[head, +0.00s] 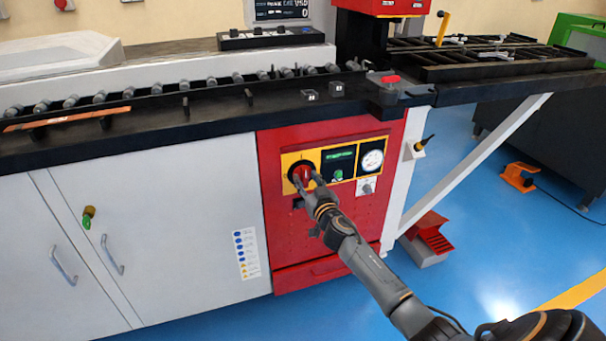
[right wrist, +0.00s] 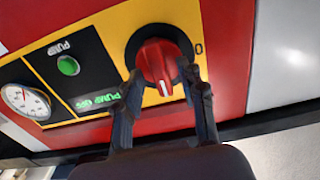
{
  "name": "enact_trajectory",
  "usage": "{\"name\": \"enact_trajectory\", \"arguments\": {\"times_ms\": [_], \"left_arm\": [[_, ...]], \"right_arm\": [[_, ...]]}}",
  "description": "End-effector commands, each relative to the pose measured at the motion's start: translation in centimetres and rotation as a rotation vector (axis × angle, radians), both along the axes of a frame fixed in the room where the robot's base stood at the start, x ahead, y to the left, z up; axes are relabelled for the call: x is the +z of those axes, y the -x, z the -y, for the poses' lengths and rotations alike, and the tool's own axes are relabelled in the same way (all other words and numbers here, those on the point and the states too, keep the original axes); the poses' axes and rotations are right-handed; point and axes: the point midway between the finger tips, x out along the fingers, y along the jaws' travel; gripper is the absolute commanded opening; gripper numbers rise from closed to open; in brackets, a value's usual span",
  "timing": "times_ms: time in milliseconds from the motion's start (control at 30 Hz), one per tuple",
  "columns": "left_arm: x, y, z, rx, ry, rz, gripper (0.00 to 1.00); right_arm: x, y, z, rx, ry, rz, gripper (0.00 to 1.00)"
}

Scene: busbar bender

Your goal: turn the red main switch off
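The red main switch (head: 301,170) is a round knob on a black ring, set in a yellow plate on the red front panel of the machine. In the right wrist view the red knob (right wrist: 157,60) has a white mark pointing down in the picture, and a "0" is printed to its right. My right gripper (head: 307,180) is at the switch. In the right wrist view its two fingers (right wrist: 163,82) stand apart, one on each side of the knob; I cannot tell whether they touch it. My left gripper is not in view.
Beside the switch are a green pump button (head: 338,174), a small display with green text, and a round gauge (head: 372,160). The black machine bench (head: 200,118) juts out above the panel. A red foot pedal (head: 428,240) stands on the blue floor to the right.

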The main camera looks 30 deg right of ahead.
Motion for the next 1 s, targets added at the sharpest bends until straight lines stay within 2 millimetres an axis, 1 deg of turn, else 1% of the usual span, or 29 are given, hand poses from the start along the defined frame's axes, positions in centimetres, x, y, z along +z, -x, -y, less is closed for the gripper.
{"name": "enact_trajectory", "arguments": {"times_ms": [300,367,400,500,767,1000], "left_arm": [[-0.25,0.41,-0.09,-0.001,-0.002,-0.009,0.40],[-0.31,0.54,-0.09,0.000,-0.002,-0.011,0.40],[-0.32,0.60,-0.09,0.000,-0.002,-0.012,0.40],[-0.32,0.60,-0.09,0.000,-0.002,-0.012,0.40],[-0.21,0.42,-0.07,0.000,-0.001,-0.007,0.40],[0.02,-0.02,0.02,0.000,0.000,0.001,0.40]], "right_arm": [[-0.02,0.01,-0.02,0.000,0.000,0.000,0.40],[-0.02,0.01,-0.02,0.000,0.000,0.000,0.27],[-0.02,0.01,-0.02,0.000,0.000,0.000,0.19],[-0.02,0.01,-0.02,0.000,0.000,0.000,0.00],[-0.02,0.00,-0.03,0.000,0.007,-0.002,0.00],[-0.02,-0.01,-0.08,0.000,0.080,-0.019,0.00]]}}
